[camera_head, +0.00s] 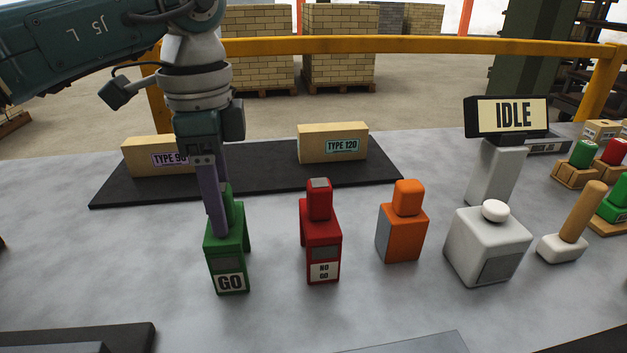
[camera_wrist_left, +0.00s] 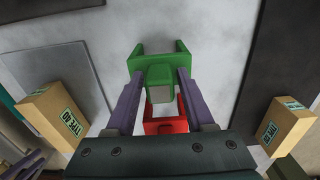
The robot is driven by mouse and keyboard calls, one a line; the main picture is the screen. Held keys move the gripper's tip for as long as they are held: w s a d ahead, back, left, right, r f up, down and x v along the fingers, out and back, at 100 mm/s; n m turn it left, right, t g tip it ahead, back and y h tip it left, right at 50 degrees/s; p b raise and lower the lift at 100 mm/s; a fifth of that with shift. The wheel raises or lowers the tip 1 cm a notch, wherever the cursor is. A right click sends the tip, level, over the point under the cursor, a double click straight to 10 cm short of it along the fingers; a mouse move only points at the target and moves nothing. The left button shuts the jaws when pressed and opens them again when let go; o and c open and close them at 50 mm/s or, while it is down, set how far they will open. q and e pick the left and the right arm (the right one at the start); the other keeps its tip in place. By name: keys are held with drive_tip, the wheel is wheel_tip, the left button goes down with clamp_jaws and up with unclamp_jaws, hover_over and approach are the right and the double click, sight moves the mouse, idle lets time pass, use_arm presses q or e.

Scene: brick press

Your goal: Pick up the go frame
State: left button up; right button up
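The green go frame (camera_head: 228,258), with a GO label, stands upright on the grey table below my left gripper (camera_head: 218,215). In the left wrist view my left gripper (camera_wrist_left: 160,85) is open. Its two purple fingers straddle the green handle of the go frame (camera_wrist_left: 160,70), with a narrow gap seeming to show on each side. In the head view one finger partly hides the handle. Purple finger-like parts, seemingly my right gripper (camera_wrist_left: 22,164), show small at the lower left of the left wrist view; their opening is unclear.
The red no-go frame (camera_head: 321,247) stands close to the right, then an orange block (camera_head: 403,235) and a white button box (camera_head: 487,252). Behind, TYPE 90 (camera_head: 140,158) and TYPE 120 (camera_head: 320,148) bricks lie on a black mat (camera_head: 250,180). A display (camera_head: 508,116) reads IDLE.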

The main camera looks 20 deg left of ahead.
use_arm(q)
clamp_jaws()
idle(1.0)
